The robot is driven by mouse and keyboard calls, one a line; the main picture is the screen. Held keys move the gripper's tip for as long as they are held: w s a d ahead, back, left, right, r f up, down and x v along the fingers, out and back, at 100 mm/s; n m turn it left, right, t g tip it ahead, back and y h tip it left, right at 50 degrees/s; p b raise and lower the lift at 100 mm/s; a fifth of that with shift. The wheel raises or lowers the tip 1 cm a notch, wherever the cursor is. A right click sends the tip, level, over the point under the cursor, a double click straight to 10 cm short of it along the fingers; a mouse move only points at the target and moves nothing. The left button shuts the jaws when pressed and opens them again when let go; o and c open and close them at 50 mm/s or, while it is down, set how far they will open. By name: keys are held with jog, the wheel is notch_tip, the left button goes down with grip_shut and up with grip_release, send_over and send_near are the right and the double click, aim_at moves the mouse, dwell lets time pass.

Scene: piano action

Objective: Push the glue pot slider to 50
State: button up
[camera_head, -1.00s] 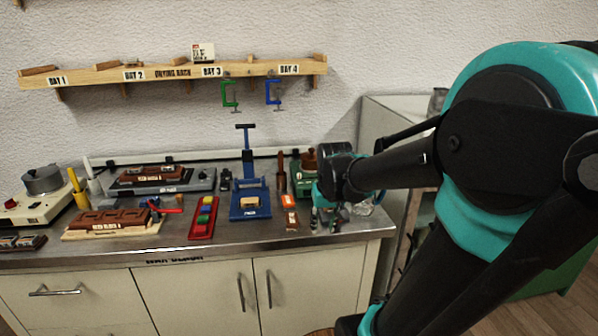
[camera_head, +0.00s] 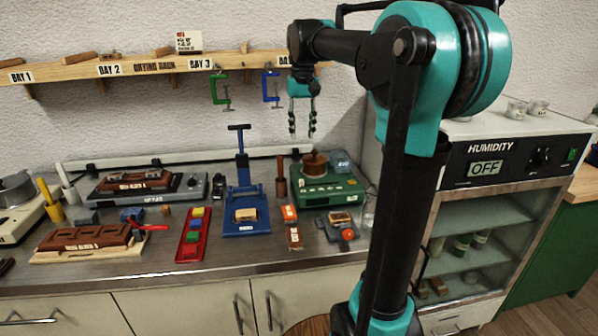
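The glue pot appears to be the green unit (camera_head: 330,192) at the back right of the bench, with a round brown pot (camera_head: 315,164) on top. Small pale markings and controls line its front face, but they are too small to read. I cannot make out the slider or its setting. A small bluish display or label (camera_head: 342,162) stands at its rear right. My gripper (camera_head: 302,135) hangs in the air above the pot, fingers pointing down. The two fingers are apart with nothing between them, and they do not touch the unit.
A blue press (camera_head: 246,198) with a tall lever stands left of the glue pot. A brown upright tool (camera_head: 281,180) is close beside it. A small grey device (camera_head: 342,228) sits in front. Clamps (camera_head: 271,88) hang from the shelf (camera_head: 140,68) behind. A humidity cabinet (camera_head: 512,152) reading OFF stands right.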

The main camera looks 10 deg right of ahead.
send_near(301, 181)
notch_tip(301, 181, down, 9)
jog(key=shift+w+r, duration=0.1)
jog(key=shift+r, duration=0.05)
dwell(0.5)
grip_shut()
dwell(0.3)
